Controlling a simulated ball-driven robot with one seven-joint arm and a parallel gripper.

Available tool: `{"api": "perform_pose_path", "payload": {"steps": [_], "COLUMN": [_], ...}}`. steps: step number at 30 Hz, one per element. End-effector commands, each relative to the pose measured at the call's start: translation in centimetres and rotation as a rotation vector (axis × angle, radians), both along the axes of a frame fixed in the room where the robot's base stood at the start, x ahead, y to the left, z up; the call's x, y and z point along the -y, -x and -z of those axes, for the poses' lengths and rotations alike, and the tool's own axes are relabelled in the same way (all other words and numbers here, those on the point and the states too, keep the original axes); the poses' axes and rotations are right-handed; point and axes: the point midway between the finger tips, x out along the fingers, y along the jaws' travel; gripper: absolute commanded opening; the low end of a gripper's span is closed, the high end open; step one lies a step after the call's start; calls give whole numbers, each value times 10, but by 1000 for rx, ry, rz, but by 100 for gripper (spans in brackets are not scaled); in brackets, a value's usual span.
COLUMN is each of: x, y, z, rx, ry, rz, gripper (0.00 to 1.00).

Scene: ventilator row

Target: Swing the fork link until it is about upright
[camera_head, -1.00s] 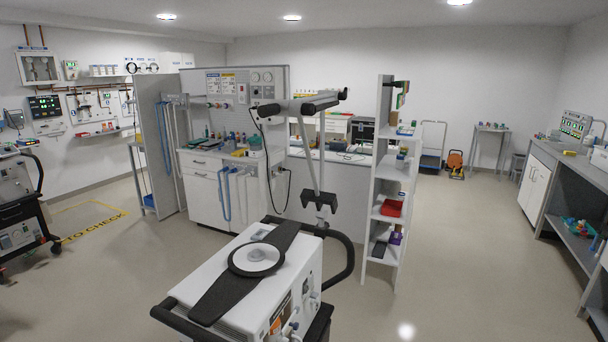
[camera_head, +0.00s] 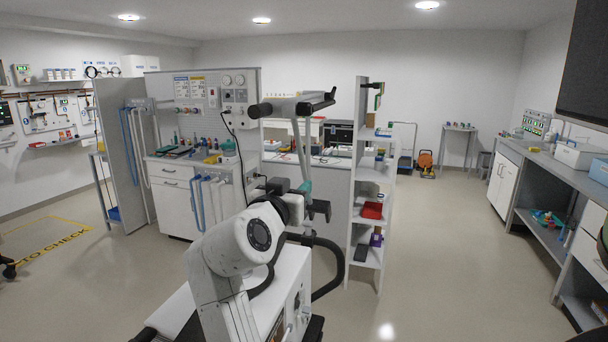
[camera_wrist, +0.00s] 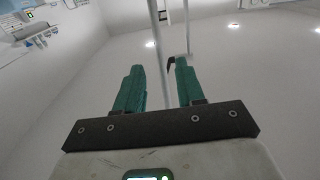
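The fork link (camera_head: 296,140) is a pair of thin pale rods hanging from the grey and black support arm (camera_head: 290,105) over the ventilator cart. It hangs down with a slight tilt, and a black block (camera_head: 319,208) is at its lower end. My gripper (camera_head: 305,187) is at its lower part, near the block. In the wrist view, my gripper (camera_wrist: 158,66) has its two green fingers apart. One rod of the link (camera_wrist: 161,45) shows in the gap between them, and another passes by the right fingertip. Contact cannot be told.
The white ventilator cart (camera_head: 290,285) stands below, partly hidden by my arm, with a black handle rail (camera_head: 330,270) at its right. A narrow shelf (camera_head: 369,228) stands behind to the right. Floor to the right is clear up to the grey bench (camera_head: 530,190).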

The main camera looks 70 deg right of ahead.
Motion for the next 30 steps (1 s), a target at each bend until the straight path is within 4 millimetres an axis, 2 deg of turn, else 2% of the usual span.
{"api": "perform_pose_path", "payload": {"steps": [6,12,17,25,30], "x": [41,66,75,76,76], "y": [-3,-5,-6,-6,-6], "z": [-3,-1,0,1,1], "rx": [-2,-3,-1,-1,-1], "ry": [-2,-2,-2,-1,-1], "rz": [2,0,-2,-2,-2], "gripper": [38,38,38,38,23]}}
